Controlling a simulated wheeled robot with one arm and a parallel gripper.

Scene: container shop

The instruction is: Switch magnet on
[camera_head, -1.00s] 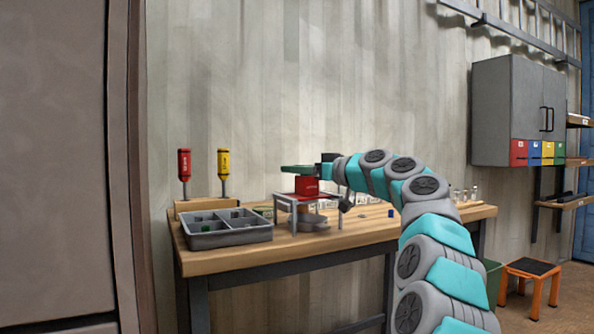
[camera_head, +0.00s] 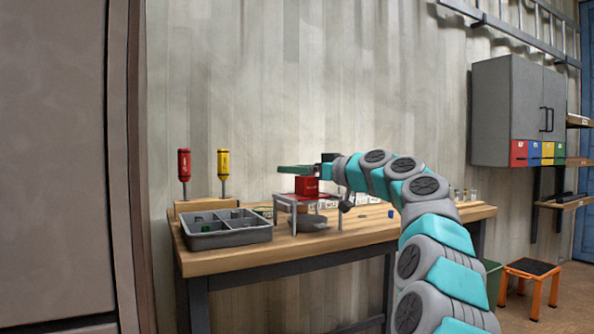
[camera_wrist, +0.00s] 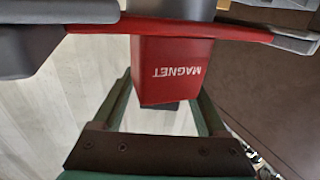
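The magnet, a red block (camera_head: 307,187) with its name in white, stands on a small red-topped stand (camera_head: 293,226) with grey legs on the workbench. In the wrist view the magnet (camera_wrist: 178,68) appears upside down, with a dark part (camera_wrist: 162,105) at its end, likely the switch. My gripper (camera_head: 297,169) is level just above the magnet. In the wrist view its green fingers (camera_wrist: 163,85) are spread either side of the dark part, with gaps visible on both sides. Whether a fingertip touches the magnet cannot be told.
A grey divided tray (camera_head: 226,238) with small pieces stands left on the wooden workbench (camera_head: 350,238). Behind it, red (camera_head: 184,165) and yellow (camera_head: 223,163) screwdrivers stand in a wooden holder. A blue cube (camera_head: 391,213) lies right of the stand. The wall is close behind.

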